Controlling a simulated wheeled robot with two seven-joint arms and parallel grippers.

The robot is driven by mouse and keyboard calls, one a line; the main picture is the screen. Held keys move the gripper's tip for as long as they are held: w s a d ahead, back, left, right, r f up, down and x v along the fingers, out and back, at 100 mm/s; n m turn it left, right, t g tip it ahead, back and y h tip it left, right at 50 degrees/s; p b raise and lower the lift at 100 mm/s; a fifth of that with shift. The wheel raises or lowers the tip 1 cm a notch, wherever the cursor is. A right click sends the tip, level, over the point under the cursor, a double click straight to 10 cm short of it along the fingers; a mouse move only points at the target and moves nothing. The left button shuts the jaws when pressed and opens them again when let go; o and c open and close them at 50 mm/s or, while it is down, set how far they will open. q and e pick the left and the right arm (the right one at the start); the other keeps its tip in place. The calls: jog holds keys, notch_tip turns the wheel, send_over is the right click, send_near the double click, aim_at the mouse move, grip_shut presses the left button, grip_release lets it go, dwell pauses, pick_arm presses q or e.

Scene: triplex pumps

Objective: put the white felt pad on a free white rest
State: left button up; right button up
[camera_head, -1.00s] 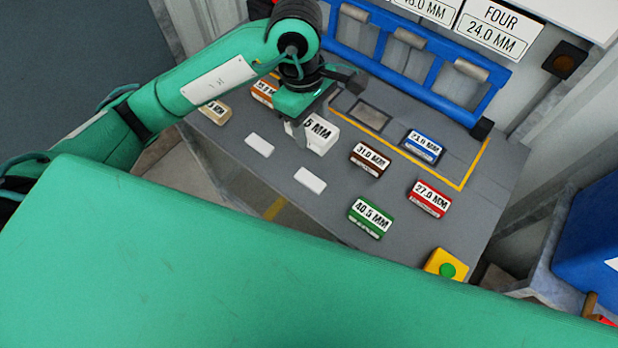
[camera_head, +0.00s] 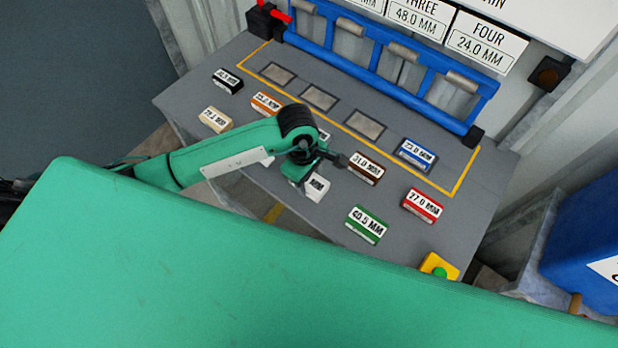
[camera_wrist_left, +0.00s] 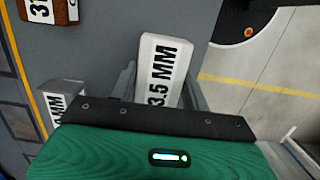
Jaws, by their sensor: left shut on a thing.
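The white felt pad (camera_wrist_left: 163,72) is a white block whose visible label reads "3.5 MM". My left gripper (camera_head: 310,182) is shut on it, and its fingers show on both sides of the pad in the left wrist view. In the head view the pad (camera_head: 318,188) is over the place where the right-hand white rest showed earlier. That rest is hidden now, and I cannot tell whether the pad touches it. My left forearm covers the place of the other white rest. My right gripper is not in view.
A pale block (camera_head: 323,136) is partly behind my arm; it also shows in the left wrist view (camera_wrist_left: 62,100). Brown (camera_head: 367,168), green (camera_head: 366,224), red (camera_head: 423,205) and blue (camera_head: 416,154) labelled blocks stand to the right. A blue rack (camera_head: 375,68) lines the back.

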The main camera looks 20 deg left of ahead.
pick_arm(q)
jog(key=shift+f, duration=0.8)
jog(key=o, duration=1)
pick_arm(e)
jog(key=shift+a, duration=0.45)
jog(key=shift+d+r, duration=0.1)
